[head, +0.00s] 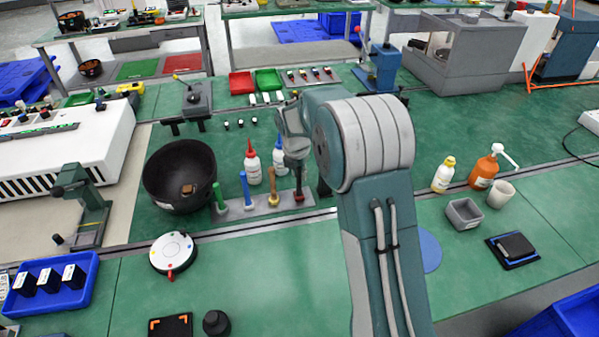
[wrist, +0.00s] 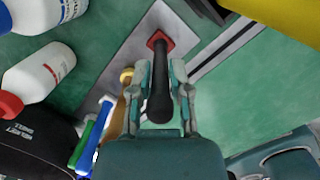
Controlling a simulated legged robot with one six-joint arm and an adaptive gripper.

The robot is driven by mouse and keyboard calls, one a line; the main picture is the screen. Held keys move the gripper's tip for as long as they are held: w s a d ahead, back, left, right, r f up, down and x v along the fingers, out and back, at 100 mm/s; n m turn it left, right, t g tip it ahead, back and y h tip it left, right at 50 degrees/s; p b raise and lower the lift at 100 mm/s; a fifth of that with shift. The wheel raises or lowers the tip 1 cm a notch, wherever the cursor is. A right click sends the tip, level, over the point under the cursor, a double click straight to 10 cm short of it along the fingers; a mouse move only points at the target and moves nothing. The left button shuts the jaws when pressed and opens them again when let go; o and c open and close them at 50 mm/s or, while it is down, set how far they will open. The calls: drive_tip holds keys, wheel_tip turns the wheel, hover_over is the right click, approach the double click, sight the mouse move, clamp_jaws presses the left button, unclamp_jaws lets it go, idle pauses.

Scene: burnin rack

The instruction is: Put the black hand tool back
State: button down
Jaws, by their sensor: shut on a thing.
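The black hand tool (wrist: 160,92) is between the two fingers of my gripper (wrist: 159,72) in the wrist view. My gripper is shut on its dark handle. The tool's far end meets a red square-edged socket (wrist: 160,40) on the grey rack (wrist: 135,48). In the head view the tool (head: 299,180) looks upright at the right end of the rack (head: 238,213), below my gripper (head: 297,157). I cannot tell how deep it sits in the socket.
Green (head: 218,196), blue (head: 246,188) and tan (head: 272,187) tools stand in the rack left of the black one. Bottles (head: 253,168) stand close behind. A black bowl (head: 165,190) is at the left.

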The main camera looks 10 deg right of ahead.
drive_tip(key=c, duration=0.6)
unclamp_jaws()
drive_tip(key=shift+r, duration=0.1)
wheel_tip(320, 180, up, 11)
drive_tip(key=s+a, duration=0.1)
drive_tip(key=s+r+m+t, duration=0.1)
drive_tip(key=s+r+m, duration=0.6)
drive_tip(key=s+r, duration=0.15)
drive_tip(key=s+m+t, duration=0.1)
drive_tip(key=s+m, duration=0.5)
drive_tip(key=s, duration=0.2)
drive_tip(key=s+f+m+t, duration=0.1)
drive_tip(key=s+m, duration=0.6)
drive_tip(key=s, duration=0.1)
drive_tip(key=s+m+t+y, duration=0.1)
drive_tip(key=s+m, duration=0.6)
drive_tip(key=s, duration=0.2)
drive_tip(key=shift+d+f, duration=0.3)
drive_tip(key=shift+d, duration=0.1)
